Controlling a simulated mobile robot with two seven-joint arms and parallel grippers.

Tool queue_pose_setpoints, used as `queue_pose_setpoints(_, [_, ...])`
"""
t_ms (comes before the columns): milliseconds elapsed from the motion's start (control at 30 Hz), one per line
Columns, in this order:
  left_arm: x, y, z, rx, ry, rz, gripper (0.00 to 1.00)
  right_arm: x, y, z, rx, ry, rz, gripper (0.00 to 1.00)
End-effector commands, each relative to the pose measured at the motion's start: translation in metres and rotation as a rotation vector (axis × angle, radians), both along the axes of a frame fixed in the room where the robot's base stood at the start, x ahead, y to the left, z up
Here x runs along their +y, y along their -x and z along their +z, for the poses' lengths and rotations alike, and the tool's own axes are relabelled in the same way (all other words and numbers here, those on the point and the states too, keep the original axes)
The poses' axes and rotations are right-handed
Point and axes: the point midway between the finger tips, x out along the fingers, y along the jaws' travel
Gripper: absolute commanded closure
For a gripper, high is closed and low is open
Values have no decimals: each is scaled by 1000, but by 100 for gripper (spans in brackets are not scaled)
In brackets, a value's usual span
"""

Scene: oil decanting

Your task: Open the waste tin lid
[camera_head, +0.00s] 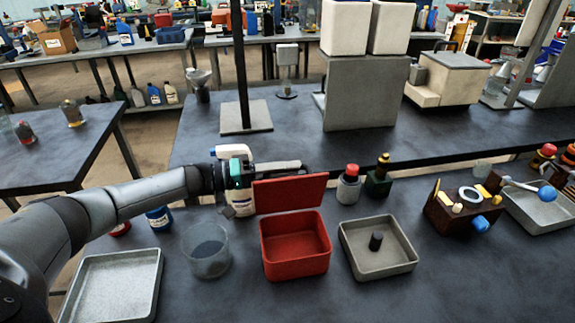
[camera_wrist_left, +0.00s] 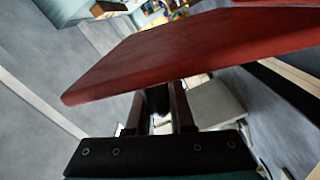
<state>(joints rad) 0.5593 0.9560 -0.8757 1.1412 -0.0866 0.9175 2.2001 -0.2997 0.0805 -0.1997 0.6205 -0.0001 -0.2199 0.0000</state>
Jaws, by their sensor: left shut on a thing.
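The red waste tin (camera_head: 297,266) stands on the dark bench in the middle of the head view, its inside exposed and looking empty. Its red lid (camera_head: 290,194) stands raised, roughly upright, at the tin's back edge. In the left wrist view the lid (camera_wrist_left: 200,50) is a broad red plate across the fingers. My left gripper (camera_head: 297,169) is behind the lid near its upper edge and is shut on it. The fingers also show in the left wrist view (camera_wrist_left: 160,108); the exact contact is partly hidden by the lid. My right gripper is not in view.
A clear beaker (camera_head: 206,252) stands left of the tin, and a grey tray (camera_head: 100,288) lies further left. A grey tray (camera_head: 395,262) with a small dark cylinder is on the right. A red-capped bottle (camera_head: 349,187) stands behind it. A stand base (camera_head: 246,116) is further back.

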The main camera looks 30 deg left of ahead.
Motion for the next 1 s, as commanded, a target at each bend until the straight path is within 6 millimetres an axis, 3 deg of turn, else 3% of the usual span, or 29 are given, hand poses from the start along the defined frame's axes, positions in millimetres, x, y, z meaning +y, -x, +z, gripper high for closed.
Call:
queue_pose_setpoints(300, [1,0,-2,7,2,2,100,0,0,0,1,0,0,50])
queue_pose_setpoints(333, [1,0,-2,7,2,2,77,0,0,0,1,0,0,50])
queue_pose_setpoints(567, [1,0,-1,7,3,1,52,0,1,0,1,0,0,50])
queue_pose_setpoints(867, [3,2,-1,7,2,0,52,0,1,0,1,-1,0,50])
queue_pose_setpoints(1000, [16,11,-2,8,-1,3,52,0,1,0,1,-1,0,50])
